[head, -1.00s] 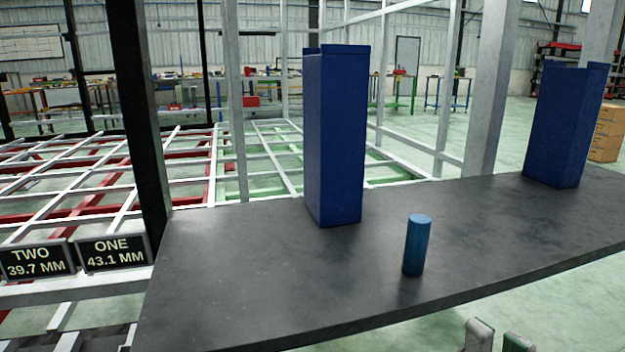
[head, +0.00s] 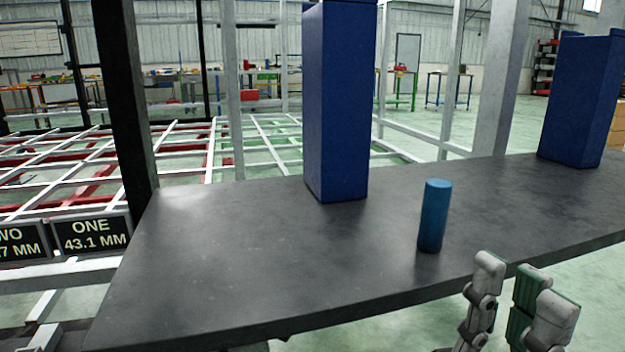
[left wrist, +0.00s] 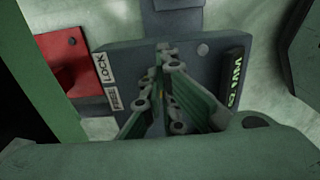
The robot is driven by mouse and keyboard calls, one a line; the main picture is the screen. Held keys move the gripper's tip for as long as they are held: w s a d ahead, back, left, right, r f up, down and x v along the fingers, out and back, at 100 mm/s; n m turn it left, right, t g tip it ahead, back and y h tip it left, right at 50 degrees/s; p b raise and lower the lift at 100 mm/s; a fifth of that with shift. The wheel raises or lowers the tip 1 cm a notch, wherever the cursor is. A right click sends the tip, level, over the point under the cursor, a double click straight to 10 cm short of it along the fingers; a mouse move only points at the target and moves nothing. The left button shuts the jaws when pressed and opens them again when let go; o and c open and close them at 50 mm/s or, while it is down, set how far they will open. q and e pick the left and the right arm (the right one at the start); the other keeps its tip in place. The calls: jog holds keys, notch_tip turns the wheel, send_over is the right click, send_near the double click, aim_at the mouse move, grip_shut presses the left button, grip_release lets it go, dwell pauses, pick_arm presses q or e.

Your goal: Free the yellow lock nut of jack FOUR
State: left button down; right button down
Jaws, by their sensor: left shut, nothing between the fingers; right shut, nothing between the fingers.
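In the left wrist view my left gripper (left wrist: 160,75) is shut and empty, its fingertips together in front of a dark grey plate (left wrist: 120,62). The plate carries two white labels, FREE (left wrist: 113,98) and LOCK (left wrist: 101,67), on its left side. A small speck of yellow shows between the fingers; I cannot tell whether it is the lock nut, as the fingers hide most of it. No number FOUR can be read. In the head view my right gripper (head: 508,290) is shut and empty at the lower right, just in front of the dark table.
A dark table (head: 240,260) bears a blue cylinder (head: 433,215) and two tall blue blocks (head: 335,100). Signs TWO (head: 20,243) and ONE (head: 92,235) (43.1 MM) stand at left.

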pick_arm(q)
jog(key=shift+d+f, duration=0.1)
jog(key=shift+f, duration=0.65)
jog(key=shift+s+f, duration=0.15)
jog(key=shift+f, duration=0.1)
